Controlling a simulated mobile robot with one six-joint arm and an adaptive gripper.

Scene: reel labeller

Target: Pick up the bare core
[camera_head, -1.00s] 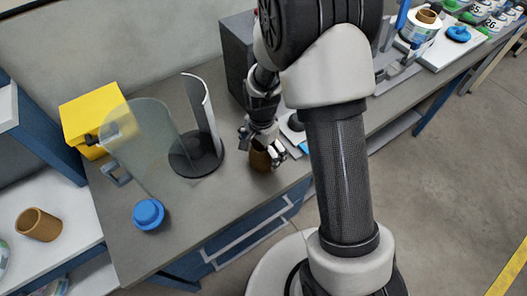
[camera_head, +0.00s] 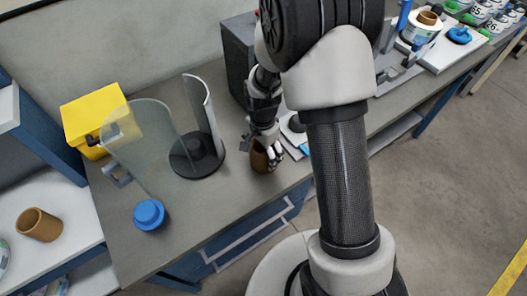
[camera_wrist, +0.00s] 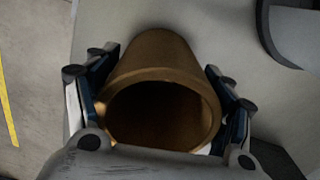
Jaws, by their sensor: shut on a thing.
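The bare core, a brown hollow tube (camera_head: 260,160), stands on the grey workbench near its front edge. My gripper (camera_head: 267,152) is shut on it from above. In the wrist view the core (camera_wrist: 160,75) fills the space between the two fingers of my gripper (camera_wrist: 160,105), one on each side, and I look into its open end. Its far end is at the bench surface; I cannot tell whether it has lifted.
A clear curved guard (camera_head: 145,145) and a dark round base (camera_head: 196,155) stand left of my gripper. A blue cap (camera_head: 149,214) lies near the front. A yellow box (camera_head: 92,115) is at the back left. Another brown core (camera_head: 39,225) lies on the left shelf.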

